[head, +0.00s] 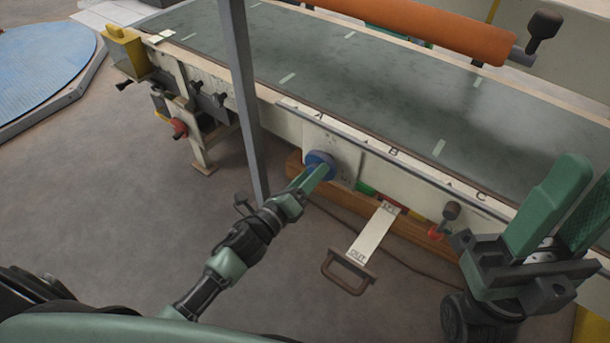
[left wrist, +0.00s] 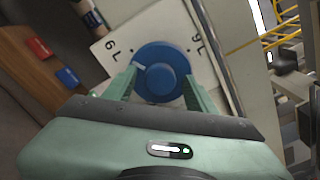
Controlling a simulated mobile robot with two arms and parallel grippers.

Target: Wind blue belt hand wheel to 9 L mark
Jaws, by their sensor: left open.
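The blue hand wheel (head: 319,164) sits on a pale plate on the side of the belt frame. In the left wrist view the wheel (left wrist: 162,73) is round with a raised hub, and a short white mark shows on its left rim. Labels with an L stand on the plate (left wrist: 118,38) to either side of the wheel; their digits are small and turned, hard to read surely. My left gripper (head: 312,178) is at the wheel, its fingers (left wrist: 161,90) apart on either side; contact is unclear. My right gripper (head: 562,210) is open and empty at the right.
The long dark belt (head: 330,65) runs behind, with letters along its front edge. A grey post (head: 240,90) stands left of the wheel. A white slide (head: 372,232) with a handle juts out to the right. An orange roller (head: 430,25) lies beyond. Bare floor is left.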

